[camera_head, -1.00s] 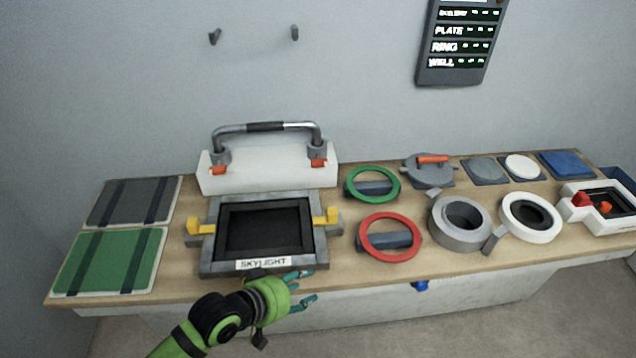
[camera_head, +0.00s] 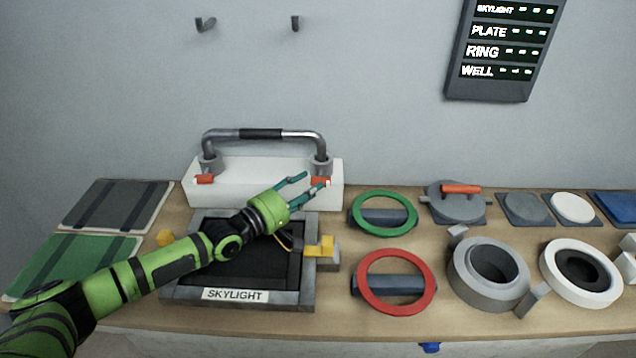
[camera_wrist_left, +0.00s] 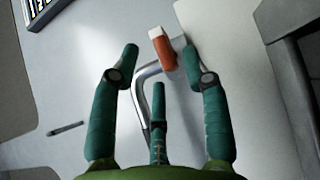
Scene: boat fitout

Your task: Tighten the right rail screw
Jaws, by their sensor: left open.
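A silver grab rail (camera_head: 264,134) with a black grip stands on a white block (camera_head: 262,184) at the back of the bench. An orange right rail screw (camera_head: 321,182) sits at its right foot, and an orange left screw (camera_head: 204,179) at its left foot. My left gripper (camera_head: 314,181) is open and empty, its teal fingers reaching toward the right screw. In the left wrist view the orange screw with a pale end (camera_wrist_left: 166,54) shows between and beyond the fingertips (camera_wrist_left: 160,68). Contact is not visible. My right gripper is out of view.
My left arm passes over the skylight frame (camera_head: 235,296) with its yellow latch (camera_head: 322,248). Green (camera_head: 384,214) and red rings (camera_head: 361,297) lie to the right. A status board (camera_head: 500,50) hangs on the wall. Padded panels (camera_head: 115,205) lie at left.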

